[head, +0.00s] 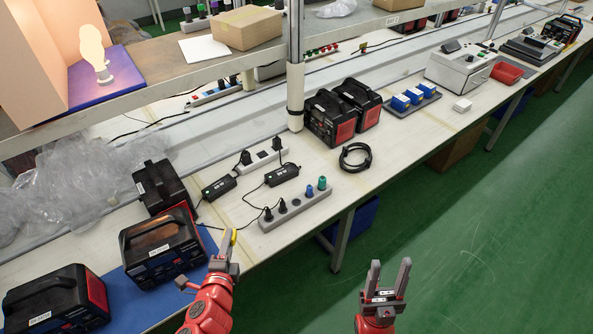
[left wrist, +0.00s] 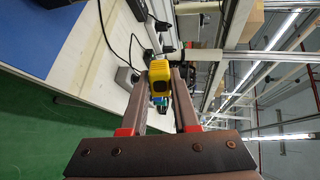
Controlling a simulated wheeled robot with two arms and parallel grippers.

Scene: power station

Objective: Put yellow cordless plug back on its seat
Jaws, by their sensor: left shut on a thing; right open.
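My left gripper (head: 226,253) is shut on the yellow plug (head: 234,237), which shows as a small yellow tip at the bench's front edge. In the left wrist view the yellow plug (left wrist: 159,72) sits between the two fingertips (left wrist: 160,82). A grey socket strip (head: 268,224) lies on the bench to the right of my left gripper, apart from it. It carries black plugs, a blue plug (head: 309,191) and a green plug (head: 322,183). A spot between the black plugs and the blue plug looks bare. My right gripper (head: 388,280) is open and empty over the green floor.
Black-and-red power units (head: 163,244) stand at the left on a blue mat. Two black adapters (head: 282,175) with cables and a white strip (head: 262,162) lie behind the socket strip. A coiled black cable (head: 355,157) lies to the right. A post (head: 296,80) rises behind.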

